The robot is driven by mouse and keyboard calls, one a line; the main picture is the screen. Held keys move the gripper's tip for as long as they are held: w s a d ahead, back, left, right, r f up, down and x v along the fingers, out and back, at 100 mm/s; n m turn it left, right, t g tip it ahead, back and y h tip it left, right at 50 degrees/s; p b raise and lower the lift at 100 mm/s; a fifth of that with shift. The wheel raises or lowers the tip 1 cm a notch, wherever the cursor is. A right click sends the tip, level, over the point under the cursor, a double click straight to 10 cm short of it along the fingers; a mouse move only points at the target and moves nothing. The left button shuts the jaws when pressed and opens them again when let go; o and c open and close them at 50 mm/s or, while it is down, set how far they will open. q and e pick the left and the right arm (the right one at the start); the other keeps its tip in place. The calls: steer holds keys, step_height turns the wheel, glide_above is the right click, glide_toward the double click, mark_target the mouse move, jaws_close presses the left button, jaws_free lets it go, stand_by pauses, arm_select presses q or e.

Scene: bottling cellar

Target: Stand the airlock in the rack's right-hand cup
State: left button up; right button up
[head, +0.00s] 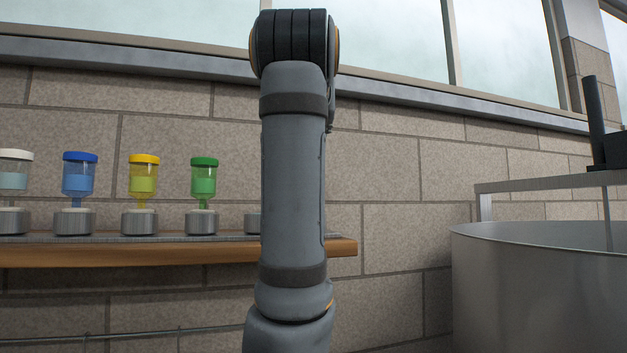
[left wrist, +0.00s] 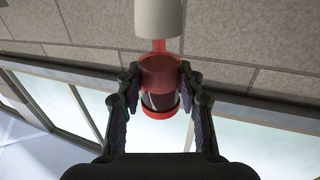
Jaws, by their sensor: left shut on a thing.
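My left gripper (left wrist: 159,74) is shut on the red airlock (left wrist: 159,104) in the left wrist view. The airlock's thin red stem leads to a pale bung (left wrist: 158,17) at the top of that picture, which shows the room upside down. The bung's far end is cut off by the frame. In the head view, the rack (head: 105,240) carries a row of grey metal cups. Its rightmost visible cup (head: 252,223) is mostly hidden behind my arm; nothing shows above its visible left part. Neither gripper shows in the head view.
White (head: 14,180), blue (head: 79,180), yellow (head: 143,180) and green (head: 203,180) airlocks stand upright in the other cups. The wooden shelf (head: 342,248) ends right of my arm. A large metal vat (head: 540,280) stands at the right. Wall and windows lie behind.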

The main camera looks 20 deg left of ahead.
arm_select(q)
steer(key=w+f, duration=0.1)
steer(key=f, duration=0.2)
steer(key=w+f+p, duration=0.1)
steer(key=w+f, duration=0.1)
steer(key=f, duration=0.1)
steer(key=w+a+f, duration=0.1)
steer(key=w+f, duration=0.1)
steer(key=f, duration=0.1)
steer(key=shift+w, duration=0.25)
steer(key=shift+s+f, duration=0.1)
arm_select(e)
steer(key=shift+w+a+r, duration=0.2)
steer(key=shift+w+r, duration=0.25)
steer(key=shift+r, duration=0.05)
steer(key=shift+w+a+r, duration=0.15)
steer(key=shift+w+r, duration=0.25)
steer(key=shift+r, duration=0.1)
arm_select(q)
steer(key=o, duration=1.2)
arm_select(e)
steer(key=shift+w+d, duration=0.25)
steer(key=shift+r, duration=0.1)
